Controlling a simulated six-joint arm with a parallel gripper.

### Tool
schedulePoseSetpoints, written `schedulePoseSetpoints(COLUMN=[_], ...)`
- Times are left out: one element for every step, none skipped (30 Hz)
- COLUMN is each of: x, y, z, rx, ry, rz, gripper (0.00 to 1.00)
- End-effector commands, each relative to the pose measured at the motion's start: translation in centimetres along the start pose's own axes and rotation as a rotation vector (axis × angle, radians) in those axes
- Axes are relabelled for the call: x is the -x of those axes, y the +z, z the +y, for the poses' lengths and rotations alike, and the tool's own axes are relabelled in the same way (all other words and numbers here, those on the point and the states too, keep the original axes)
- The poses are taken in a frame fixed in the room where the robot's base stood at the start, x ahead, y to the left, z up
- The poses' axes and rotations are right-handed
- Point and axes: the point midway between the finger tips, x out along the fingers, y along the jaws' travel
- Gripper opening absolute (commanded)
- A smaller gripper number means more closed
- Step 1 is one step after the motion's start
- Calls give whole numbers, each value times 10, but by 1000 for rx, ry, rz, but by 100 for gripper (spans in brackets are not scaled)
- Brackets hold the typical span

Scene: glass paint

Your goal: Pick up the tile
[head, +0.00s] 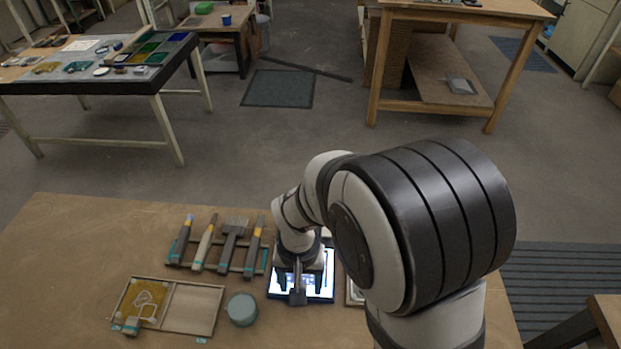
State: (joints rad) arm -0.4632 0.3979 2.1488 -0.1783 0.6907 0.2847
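My gripper (298,290) points down over a bright, blue-rimmed panel (273,293) on the brown table. Dark finger parts show against the lit surface, but their gap and whether they touch anything are unclear. No tile can be picked out for certain; the gripper hides part of the panel. A yellowish piece with a pale curled shape (149,301) lies in the left half of a shallow two-part wooden tray (190,308), left of my gripper. A pale-edged flat item (353,292) is mostly hidden behind my arm.
A round grey-green container (241,309) stands between the tray and the panel. Several brushes and tools (229,246) lie on a rack (215,267) behind it. The table's left part (60,270) is clear.

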Motion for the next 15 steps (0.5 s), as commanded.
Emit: schedulePoseSetpoints(x=[-5, -9, -15, -22, -28, -37, -42, -48, -53, -56, -58, -59, -59, -59, -59], y=[0, 0, 0, -1, -2, -3, -4, -4, -4, -4, -4, -4, -4, -4, -4], z=[0, 0, -1, -2, -2, -4, -5, -4, -5, -5, -5, -5, -5, -5, -5], rx=[-1, -1, 0, 1, 1, 0, 0, 0, 0, 0, 0, 0, -1, -1, -1], ry=[1, 1, 1, 2, 2, 2, 1, 1, 0, 0, -1, -1, -2, -2, -2], rz=[-2, -3, -3, -3, -5, -4, -3, -4, -3, -2, -1, 0, 0, 0, 1], gripper=[68, 68, 68, 68, 68, 68, 68, 68, 68, 68, 68, 68, 68, 68, 68])
